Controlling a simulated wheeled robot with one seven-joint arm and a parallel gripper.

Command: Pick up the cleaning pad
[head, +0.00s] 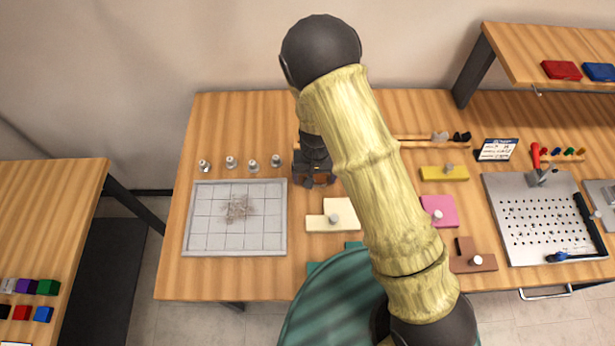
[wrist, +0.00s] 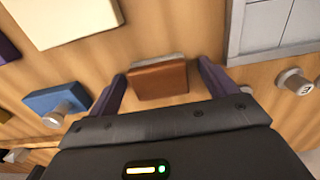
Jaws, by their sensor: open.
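A small reddish-brown block with a pale grey strip along its far side, which looks like the cleaning pad (wrist: 160,80), lies on the wooden table in the wrist view. My gripper (wrist: 161,70) is open, with one dark finger on the left of the pad and one on the right. A gap shows at each side, and I cannot tell how far down the fingertips reach. In the head view my gripper (head: 316,181) points down at the table just right of the gridded tray. The pad is mostly or wholly hidden there behind the gripper.
The gridded tray (head: 194,237) with a brownish smudge lies left of my gripper. Several numbered pegs (head: 253,165) stand behind it. A cream block with a knob (head: 345,214) is close in front right. A perforated plate (head: 500,202) lies far right.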

